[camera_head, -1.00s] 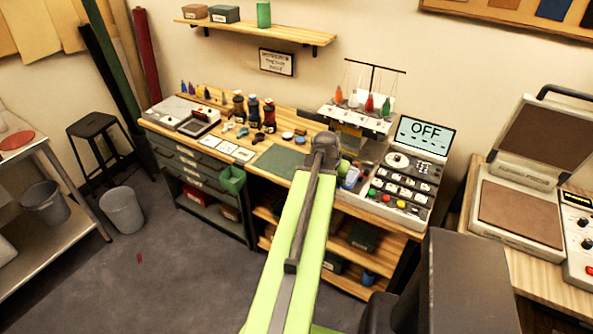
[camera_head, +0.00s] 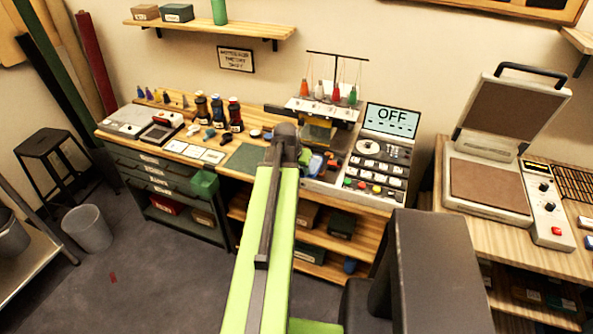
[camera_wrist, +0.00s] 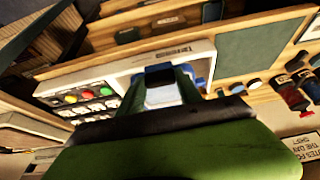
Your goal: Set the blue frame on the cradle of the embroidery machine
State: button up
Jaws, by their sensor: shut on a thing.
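The blue frame shows as a small blue-and-white piece (camera_head: 317,163) just right of my arm's end, and in the wrist view as a blue edge (camera_wrist: 189,80). My gripper (camera_wrist: 163,84) is shut on it, with its green-and-dark body filling the lower wrist view. Most of the frame is hidden by the gripper. The embroidery machine (camera_head: 378,182) stands on the wooden bench, with an OFF screen, buttons and coloured thread cones. The held frame is in front of the machine's left part in the head view. I cannot clearly make out the cradle.
A green mat (camera_head: 246,158), white cards (camera_head: 196,151) and dark bottles (camera_head: 217,112) lie or stand left of my arm. A heat press (camera_head: 490,185) stands on another table at the right. A stool (camera_head: 50,160) and bin (camera_head: 86,228) are on the floor at left.

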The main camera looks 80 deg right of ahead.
jog(key=d, duration=0.1)
jog(key=d+f+b, duration=0.1)
jog(key=s+d+f, duration=0.1)
jog(key=d, duration=0.1)
jog(key=shift+d+f+b, duration=0.1)
jog(key=shift+b, duration=0.3)
jog(key=shift+d, duration=0.15)
dwell(0.6)
jog(key=shift+s+d+f+b, duration=0.15)
jog(key=shift+d+b, duration=0.05)
jog(key=shift+d, duration=0.45)
jog(key=shift+s+d+f+b, duration=0.1)
jog(key=shift+d+f+b, duration=0.05)
jog(key=shift+d, duration=0.5)
jog(key=shift+s+d+f+b, duration=0.15)
jog(key=shift+d+b, duration=0.05)
jog(key=shift+d, duration=0.45)
jog(key=shift+f, duration=0.2)
jog(key=shift+f+b, duration=0.5)
jog(key=shift+b, duration=0.15)
jog(key=shift+f+b, duration=0.4)
jog(key=o, duration=1.3)
